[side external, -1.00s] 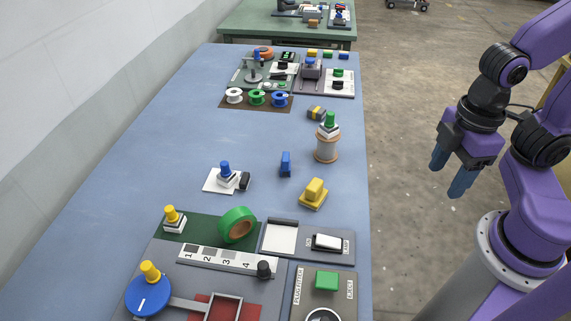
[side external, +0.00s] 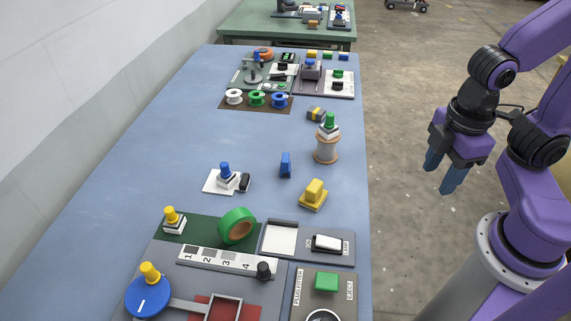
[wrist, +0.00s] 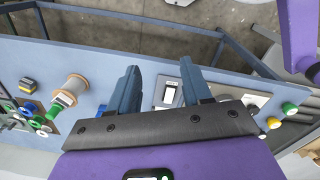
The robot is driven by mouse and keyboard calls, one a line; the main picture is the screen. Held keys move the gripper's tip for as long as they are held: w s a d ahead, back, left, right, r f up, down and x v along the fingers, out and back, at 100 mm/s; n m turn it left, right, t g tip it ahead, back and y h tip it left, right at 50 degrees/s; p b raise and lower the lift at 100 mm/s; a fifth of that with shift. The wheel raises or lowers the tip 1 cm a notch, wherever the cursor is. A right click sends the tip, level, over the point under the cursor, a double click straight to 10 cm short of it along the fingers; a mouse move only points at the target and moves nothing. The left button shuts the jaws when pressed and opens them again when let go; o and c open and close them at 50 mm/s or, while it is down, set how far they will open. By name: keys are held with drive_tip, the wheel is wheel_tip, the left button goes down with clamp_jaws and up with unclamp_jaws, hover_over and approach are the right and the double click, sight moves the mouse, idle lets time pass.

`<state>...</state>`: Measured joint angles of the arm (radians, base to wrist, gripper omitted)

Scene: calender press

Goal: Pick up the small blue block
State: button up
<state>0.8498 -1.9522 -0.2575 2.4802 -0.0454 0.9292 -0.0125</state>
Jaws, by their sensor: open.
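The small blue block (side external: 285,164) stands on the blue table top near its right side, in the middle of the side external view. My gripper (side external: 440,177) is off the table's right edge in that view, well apart from the block. Its two blue-grey fingers are spread and hold nothing. In the wrist view my gripper (wrist: 160,68) also shows open, with the table beneath it. A small blue piece (wrist: 101,108) left of the fingers there may be the block; it is too small to be sure.
A yellow block (side external: 313,194) lies nearer the camera than the blue one. A spool with a green-topped piece (side external: 327,149) stands behind it. A blue knob on a white plate (side external: 225,174) is to its left. Panels with green tape (side external: 238,224) fill the near end.

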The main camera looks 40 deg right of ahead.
drive_tip(key=w+a+f+n+t+h, duration=0.2)
drive_tip(key=w+a+n+h, duration=0.15)
drive_tip(key=w, duration=0.35)
drive_tip(key=w+a+f+n+t+h, duration=0.2)
drive_tip(key=w+a+n+h, duration=0.15)
drive_tip(key=w, duration=0.35)
drive_tip(key=n+t+h, duration=0.1)
drive_tip(key=n+t, duration=0.5)
drive_tip(key=n, duration=0.2)
approach(286, 155)
drive_tip(key=x, duration=0.7)
drive_tip(key=shift+a+f, duration=0.15)
drive_tip(key=shift+f, duration=0.25)
drive_tip(key=shift+x, duration=2.7)
drive_tip(key=shift+c, duration=0.3)
drive_tip(key=shift+s, duration=0.1)
clamp_jaws()
